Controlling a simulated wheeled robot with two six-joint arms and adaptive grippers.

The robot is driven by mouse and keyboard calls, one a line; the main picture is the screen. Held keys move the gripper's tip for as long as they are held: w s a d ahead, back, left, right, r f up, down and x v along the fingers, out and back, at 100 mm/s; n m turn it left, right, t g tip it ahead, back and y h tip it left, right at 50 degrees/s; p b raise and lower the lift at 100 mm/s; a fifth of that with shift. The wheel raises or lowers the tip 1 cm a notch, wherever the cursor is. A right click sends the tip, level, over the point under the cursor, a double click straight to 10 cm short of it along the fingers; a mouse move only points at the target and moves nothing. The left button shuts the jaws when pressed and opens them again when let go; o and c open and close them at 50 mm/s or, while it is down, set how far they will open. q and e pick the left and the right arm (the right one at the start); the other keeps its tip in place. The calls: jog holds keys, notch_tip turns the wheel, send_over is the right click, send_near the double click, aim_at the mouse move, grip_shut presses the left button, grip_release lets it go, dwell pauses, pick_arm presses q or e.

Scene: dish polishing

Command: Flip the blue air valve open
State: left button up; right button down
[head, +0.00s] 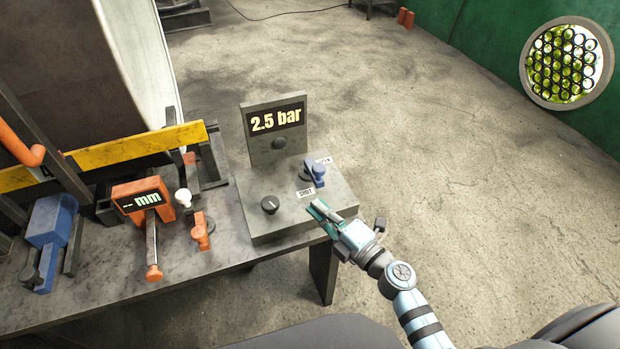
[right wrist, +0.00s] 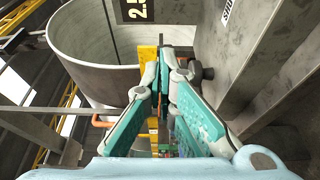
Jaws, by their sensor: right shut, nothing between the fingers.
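The blue air valve (head: 317,174) is on the grey control box (head: 290,226) at the table's right end. It sits between a label reading SHUT (head: 306,193) and one partly hidden that seems to read OPEN (head: 324,160). I cannot tell exactly which label its lever points to. My right gripper (head: 318,208) is shut and empty near the box's front right edge, apart from the valve and on the SHUT side. Its teal fingers (right wrist: 168,56) meet in the right wrist view, where I cannot make out the valve. My left gripper is out of view.
A "2.5 bar" display (head: 276,121) stands upright behind the box, with a black knob (head: 270,205) in front. An orange gauge (head: 142,194), an orange lever (head: 202,232) and a yellow rail (head: 135,148) are to the left. Bare floor lies to the right.

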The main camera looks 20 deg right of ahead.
aim_at(314, 167)
jog(key=shift+w, duration=0.1)
jog(key=b+x, duration=0.1)
jog(key=x, duration=0.9)
jog(key=shift+w+d+f, duration=0.1)
jog(key=shift+d+f, duration=0.05)
jog(key=d, duration=0.2)
jog(key=shift+d, duration=0.95)
jog(key=shift+d, duration=0.1)
